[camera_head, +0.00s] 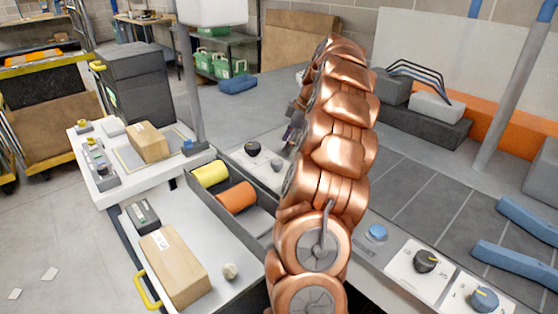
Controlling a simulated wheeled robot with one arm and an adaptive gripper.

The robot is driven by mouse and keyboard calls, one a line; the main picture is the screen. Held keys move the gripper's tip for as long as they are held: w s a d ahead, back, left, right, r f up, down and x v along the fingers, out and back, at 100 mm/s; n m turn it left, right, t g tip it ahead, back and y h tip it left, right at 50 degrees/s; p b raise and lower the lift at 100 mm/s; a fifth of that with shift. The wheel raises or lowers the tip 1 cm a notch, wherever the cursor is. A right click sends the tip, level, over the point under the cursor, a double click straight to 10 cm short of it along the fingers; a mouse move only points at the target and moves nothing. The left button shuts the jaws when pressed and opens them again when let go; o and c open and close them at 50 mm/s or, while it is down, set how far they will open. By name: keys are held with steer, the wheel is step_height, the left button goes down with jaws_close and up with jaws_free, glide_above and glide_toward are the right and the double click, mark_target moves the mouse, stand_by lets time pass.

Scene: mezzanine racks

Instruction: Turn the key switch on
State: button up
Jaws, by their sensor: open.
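A pale plate (262,160) left of my copper arm carries a black rotary knob (253,148) and a small grey round part (276,164). The grey part may be the key switch, but it is too small to be sure, and I cannot make out a key. My gripper (291,135) shows only in part, as a dark shape at the arm's left side, just above and right of this plate. It is open and appears apart from the controls. The arm hides the rest of it.
A black selector knob (427,260), a blue knob (484,298) and a blue button (376,233) are at the lower right. Yellow (210,174) and orange (237,197) rolls lie in a dark tray. Cardboard boxes (174,266) stand left. A grey post (191,90) rises behind.

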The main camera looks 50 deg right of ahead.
mark_target(278, 161)
steer(key=shift+p+x, duration=0.55)
steer(key=shift+x, duration=2.95)
steer(key=c, duration=1.1)
